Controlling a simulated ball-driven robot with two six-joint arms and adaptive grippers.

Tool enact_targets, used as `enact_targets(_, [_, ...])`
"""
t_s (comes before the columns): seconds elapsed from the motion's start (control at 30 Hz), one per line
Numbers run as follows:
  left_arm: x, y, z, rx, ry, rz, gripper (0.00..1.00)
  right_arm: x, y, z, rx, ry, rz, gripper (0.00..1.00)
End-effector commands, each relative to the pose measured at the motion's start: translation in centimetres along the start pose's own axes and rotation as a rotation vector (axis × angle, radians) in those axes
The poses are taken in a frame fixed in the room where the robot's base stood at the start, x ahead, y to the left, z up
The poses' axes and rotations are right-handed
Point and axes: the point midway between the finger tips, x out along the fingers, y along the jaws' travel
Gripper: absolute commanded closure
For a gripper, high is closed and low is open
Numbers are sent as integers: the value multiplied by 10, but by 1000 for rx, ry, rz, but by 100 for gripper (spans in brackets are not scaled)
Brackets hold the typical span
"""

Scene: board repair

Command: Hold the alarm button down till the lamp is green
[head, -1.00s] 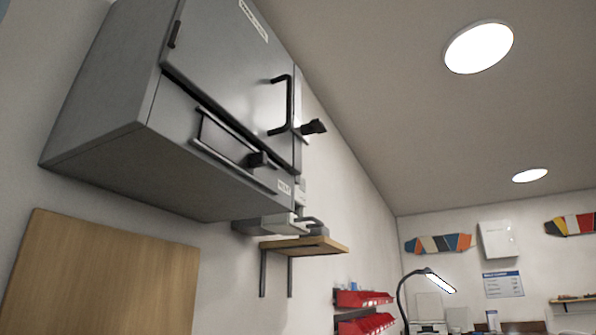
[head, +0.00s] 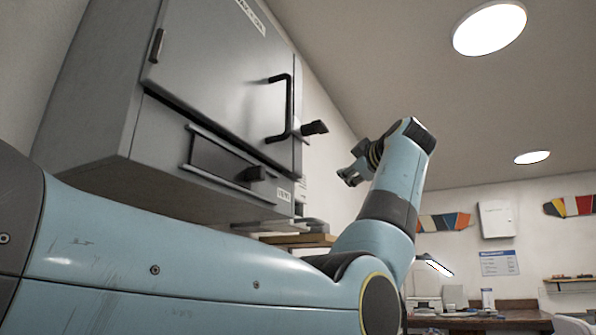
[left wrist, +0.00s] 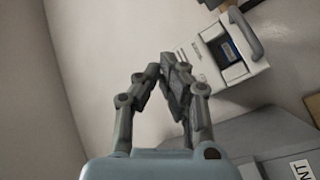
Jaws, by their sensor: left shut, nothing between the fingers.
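I cannot make out an alarm button or a lit green lamp in either view. My left gripper (head: 350,176) is raised to the right of the grey wall cabinet, apart from the cabinet's door handle. In the left wrist view, my left gripper (left wrist: 163,68) is shut and empty, its fingertips together. A white device (left wrist: 232,52) with a dark blue screen and a grey handle is on the wall beyond the fingers, apart from them. Whether it carries the button is too small to tell. My right gripper is not in view.
The grey cabinet (head: 225,85) with a black handle (head: 285,108) and a vent label fills the upper left. A wooden shelf (head: 300,241) is partly hidden below it by my left arm. A desk (head: 480,318) stands at the back right.

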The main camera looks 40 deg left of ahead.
Motion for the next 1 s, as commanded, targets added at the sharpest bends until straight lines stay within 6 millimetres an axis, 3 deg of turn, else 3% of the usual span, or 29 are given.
enact_targets(0.47, [2, 2, -6, -7, 3, 3, 100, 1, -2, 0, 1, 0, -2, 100])
enact_targets(1.0, [48, -32, -39, -7, 5, 2, 100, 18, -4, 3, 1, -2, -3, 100])
